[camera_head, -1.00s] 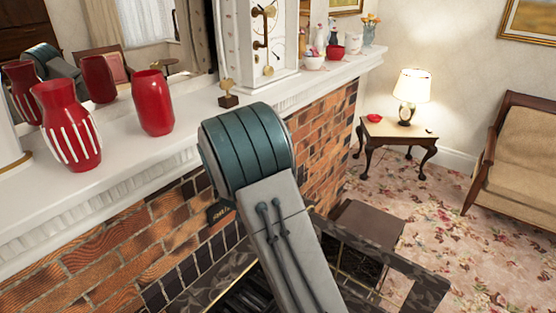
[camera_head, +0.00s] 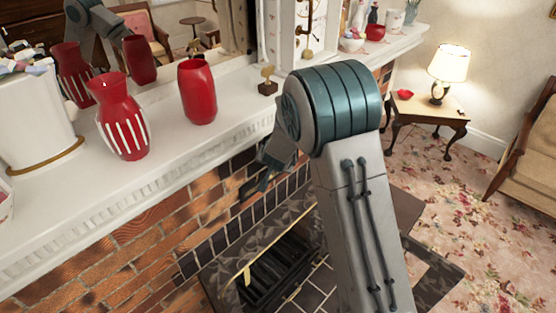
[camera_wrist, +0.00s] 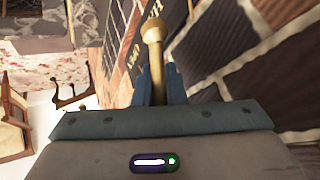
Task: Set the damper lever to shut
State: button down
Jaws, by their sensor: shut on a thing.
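The damper lever (camera_wrist: 154,38) is a brass rod with a rounded knob, seen in the wrist view in front of the brick wall. My gripper (camera_wrist: 159,84) is shut on the rod, with one blue finger on each side and the knob sticking out beyond the fingertips. A dark plate with pale lettering (camera_wrist: 140,45) lies behind the lever; its words cannot be read surely. In the head view my arm hides the lever and most of the gripper, close to the brick front below the mantel.
The white mantel (camera_head: 150,185) juts out above the brick, bearing a striped red vase (camera_head: 122,118), a plain red vase (camera_head: 198,92) and a small gold ornament (camera_head: 267,80). The fireplace grate (camera_head: 277,268) is below. A lamp table (camera_head: 425,108) stands right, with open carpet before it.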

jog(key=shift+s+d+f, duration=0.1)
jog(key=shift+f, duration=0.05)
jog(key=c, duration=1.5)
grip_release()
jog(key=shift+r, duration=0.2)
jog(key=shift+s+d+r, duration=0.1)
jog(key=shift+r, duration=0.1)
jog(key=s+d+r, duration=0.1)
jog(key=s+r, duration=0.2)
jog(key=s, duration=1.2)
jog(key=shift+d+r, duration=0.2)
jog(key=shift+d, duration=0.2)
jog(key=shift+s+a, duration=0.1)
jog(key=shift+a, duration=0.05)
